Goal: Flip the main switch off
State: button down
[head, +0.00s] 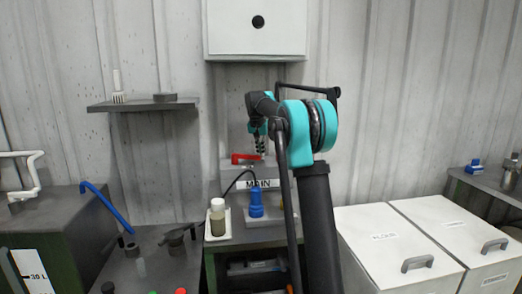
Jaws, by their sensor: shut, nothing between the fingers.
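The main switch has a red lever (243,158) on a grey block, above a white label reading "MAIN" (258,184). The lever lies roughly level, pointing left. My gripper (261,149) is shut and empty. It hangs down at the right end of the red lever, in front of the grey wall. I cannot tell whether it touches the lever. The teal and black arm links cover what lies just right of the switch.
A blue plug (256,205) and a capped bottle (218,220) stand below the switch. A white cabinet (256,38) hangs above. A shelf (143,104) is at left, and white lidded bins (372,240) stand at right. A blue tube (106,207) rises at left.

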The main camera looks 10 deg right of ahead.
jog(key=s+a+m+g+h, duration=0.2)
jog(key=s+a+m, duration=0.6)
jog(key=a+m, duration=0.2)
jog(key=shift+s+a+g, duration=0.3)
jog(key=shift+a, duration=0.15)
dwell(0.6)
jog(key=d, duration=0.4)
jog(key=v, duration=1)
jog(key=shift+w+m, duration=0.3)
jog(key=shift+w, duration=0.05)
jog(key=shift+d, duration=0.15)
